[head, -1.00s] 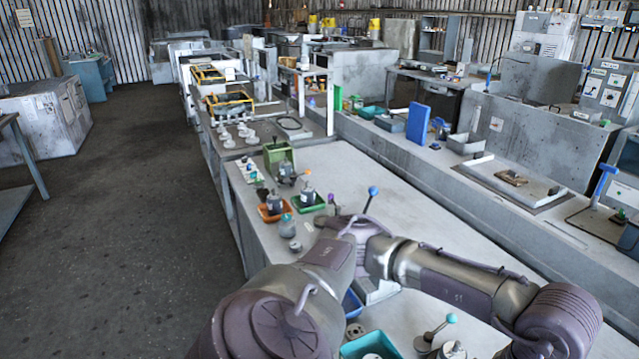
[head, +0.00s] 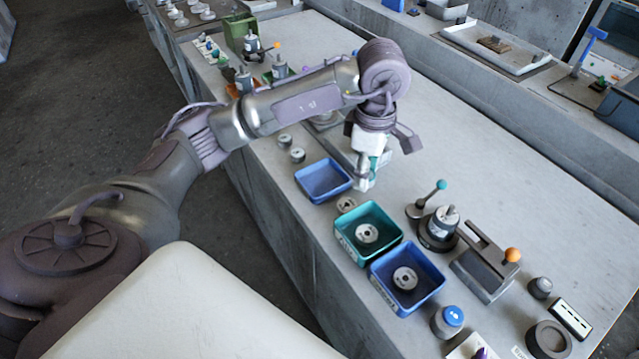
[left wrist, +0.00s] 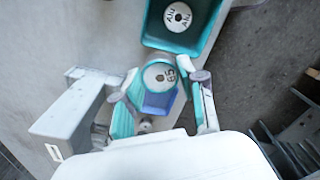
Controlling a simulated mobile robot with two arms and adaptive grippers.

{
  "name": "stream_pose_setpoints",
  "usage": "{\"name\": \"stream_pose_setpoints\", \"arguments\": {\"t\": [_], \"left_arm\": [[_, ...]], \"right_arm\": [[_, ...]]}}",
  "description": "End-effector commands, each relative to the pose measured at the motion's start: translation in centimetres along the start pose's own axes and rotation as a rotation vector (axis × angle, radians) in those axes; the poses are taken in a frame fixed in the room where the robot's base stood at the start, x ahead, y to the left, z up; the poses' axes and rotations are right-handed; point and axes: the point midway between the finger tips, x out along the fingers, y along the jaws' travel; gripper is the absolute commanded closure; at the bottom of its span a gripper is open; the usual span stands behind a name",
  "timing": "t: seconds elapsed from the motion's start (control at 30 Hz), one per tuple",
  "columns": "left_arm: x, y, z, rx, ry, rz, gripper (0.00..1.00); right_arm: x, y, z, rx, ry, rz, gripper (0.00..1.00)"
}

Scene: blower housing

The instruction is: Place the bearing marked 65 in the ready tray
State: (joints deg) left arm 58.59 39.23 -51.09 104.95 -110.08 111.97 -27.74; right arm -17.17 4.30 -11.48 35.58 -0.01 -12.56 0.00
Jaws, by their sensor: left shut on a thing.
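My left gripper (head: 362,184) is low over the bench, beside the empty blue tray (head: 323,180). In the left wrist view its teal-padded fingers (left wrist: 160,97) are shut on a round bearing marked 65 (left wrist: 160,75). A second blue tray (head: 428,290) also holds a bearing (head: 405,279). I cannot read the tray labels. My right gripper is out of view.
To the right stand a teal-knobbed lever fixture (head: 438,230) and an orange-knobbed press (head: 485,270).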

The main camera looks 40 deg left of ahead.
Motion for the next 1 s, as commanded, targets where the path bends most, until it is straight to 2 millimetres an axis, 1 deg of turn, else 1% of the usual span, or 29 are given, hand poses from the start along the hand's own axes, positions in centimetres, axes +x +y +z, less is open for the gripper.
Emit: {"name": "stream_pose_setpoints", "arguments": {"t": [0.03,0.1,0.2,0.3,0.4,0.47,0.57,0.67,0.8,0.9,1.0], "left_arm": [[0.5,0.9,0.1,-0.160,-0.002,-0.002,1.00],[0.7,2.0,0.1,-0.378,-0.001,-0.002,1.00],[0.8,3.1,0.0,-0.642,0.000,-0.001,1.00],[1.0,3.9,0.0,-0.837,0.000,-0.002,1.00],[1.0,4.4,-0.1,-0.959,0.000,0.000,1.00],[1.1,4.5,-0.3,-1.001,0.001,-0.001,1.00],[1.7,4.6,-1.4,-1.031,0.005,-0.003,1.00],[2.7,4.8,-3.4,-1.035,0.007,-0.003,1.00],[4.7,5.0,-6.7,-1.033,0.007,-0.004,1.00],[6.0,5.2,-8.8,-1.031,0.006,-0.004,1.00],[7.0,5.4,-10.4,-1.029,0.004,-0.002,1.00]], "right_arm": [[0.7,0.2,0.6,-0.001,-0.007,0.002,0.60],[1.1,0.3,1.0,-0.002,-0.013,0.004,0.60],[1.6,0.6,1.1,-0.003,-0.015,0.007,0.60],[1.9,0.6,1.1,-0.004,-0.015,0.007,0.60],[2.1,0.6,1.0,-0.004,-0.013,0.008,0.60],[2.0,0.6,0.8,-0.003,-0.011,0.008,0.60],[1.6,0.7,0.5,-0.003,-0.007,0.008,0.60],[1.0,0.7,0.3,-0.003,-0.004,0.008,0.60],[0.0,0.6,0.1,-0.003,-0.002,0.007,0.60],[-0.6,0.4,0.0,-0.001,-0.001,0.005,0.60],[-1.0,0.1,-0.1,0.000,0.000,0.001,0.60]]}}
